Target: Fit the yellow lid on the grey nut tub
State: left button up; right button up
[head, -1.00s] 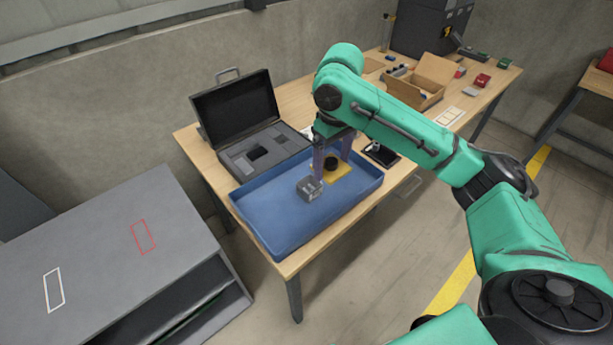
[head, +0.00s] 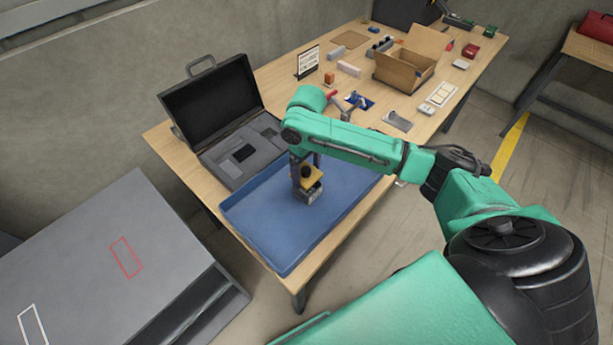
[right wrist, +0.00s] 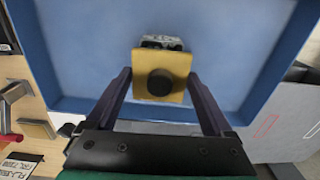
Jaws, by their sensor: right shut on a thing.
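The yellow lid (head: 315,182) is a flat square plate with a round black knob. My right gripper (head: 307,172) is shut on it by two opposite edges, as the right wrist view also shows around the lid (right wrist: 144,64). The grey nut tub (head: 309,196) stands in the blue tray. In the head view the lid is just above the tub and overlaps it. In the right wrist view the tub (right wrist: 163,42) sticks out past the lid's far edge, and the rest is hidden. Whether they touch I cannot tell. My left gripper is not in view.
The blue tray (head: 283,258) has raised walls and a bare floor around the tub. An open black case (head: 217,112) stands behind it at left. A cardboard box (head: 408,70) and several small items lie farther back on the wooden table (head: 285,78).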

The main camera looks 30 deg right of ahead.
aim_at(307, 179)
jog(key=f, duration=0.3)
jog(key=shift+s+d+f, duration=0.1)
jog(key=shift+s, duration=0.1)
jog(key=shift+f, duration=0.15)
jog(key=o, duration=1.1)
jog(key=shift+f, duration=0.1)
notch_tip(307, 179, up, 12)
jog(key=shift+r+b, duration=0.15)
jog(key=shift+b, duration=0.35)
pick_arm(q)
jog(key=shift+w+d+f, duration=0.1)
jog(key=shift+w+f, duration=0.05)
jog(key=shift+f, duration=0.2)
